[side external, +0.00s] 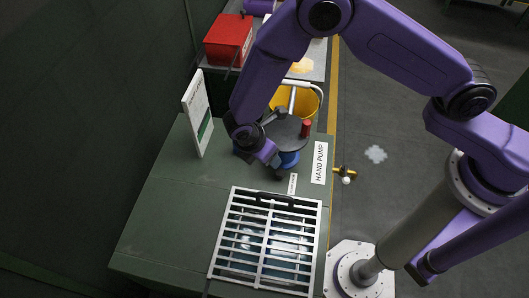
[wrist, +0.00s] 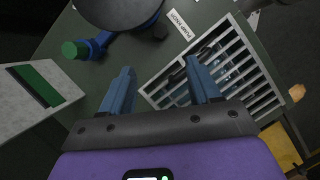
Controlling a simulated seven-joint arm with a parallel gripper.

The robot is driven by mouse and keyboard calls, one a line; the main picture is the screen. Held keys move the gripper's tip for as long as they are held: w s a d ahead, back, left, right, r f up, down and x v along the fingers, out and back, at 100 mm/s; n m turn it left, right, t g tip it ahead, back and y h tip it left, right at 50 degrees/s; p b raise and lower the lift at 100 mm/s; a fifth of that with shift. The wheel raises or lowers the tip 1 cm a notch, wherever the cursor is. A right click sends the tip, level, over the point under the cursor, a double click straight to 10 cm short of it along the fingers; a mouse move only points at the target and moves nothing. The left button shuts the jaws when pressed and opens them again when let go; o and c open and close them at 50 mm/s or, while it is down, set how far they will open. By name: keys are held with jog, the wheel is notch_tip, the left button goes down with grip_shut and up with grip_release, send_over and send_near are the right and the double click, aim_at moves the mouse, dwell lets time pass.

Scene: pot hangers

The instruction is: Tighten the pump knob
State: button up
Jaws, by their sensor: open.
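The hand pump has a dark round plate (side external: 283,137) over a blue body (side external: 289,160), with a red upright piece (side external: 305,128) on top. A small dark knob (side external: 278,175) sits low at the pump's front, beside a small white label (side external: 292,184). In the wrist view the knob (wrist: 160,31) is next to the label (wrist: 180,24), under the plate's edge. My gripper (wrist: 158,72) is open and empty. Its two blue fingers are apart, with the knob beyond them in view. In the side view my gripper (side external: 270,155) is left of the pump.
A white slatted grille (side external: 268,240) lies in front of the pump. A white panel (side external: 197,112) stands at left. A green-ended blue part (wrist: 75,50) is near the plate. A yellow bucket (side external: 308,100) and red box (side external: 228,40) are behind. Green counter is clear at left.

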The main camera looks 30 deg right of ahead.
aim_at(280, 172)
dwell(0.3)
jog(key=d+f+n, duration=0.2)
jog(key=f, duration=0.3)
jog(key=w+d+f+n+t, duration=0.1)
jog(key=d+f+n, duration=0.1)
jog(key=f, duration=0.3)
jog(key=d+f+n+y, duration=0.1)
jog(key=d+f+n, duration=0.1)
jog(key=f, duration=0.4)
jog(key=shift+w+d+t, duration=0.15)
jog(key=shift+d+t, duration=0.2)
jog(key=shift+t, duration=0.05)
dwell(0.4)
jog(key=c, duration=1)
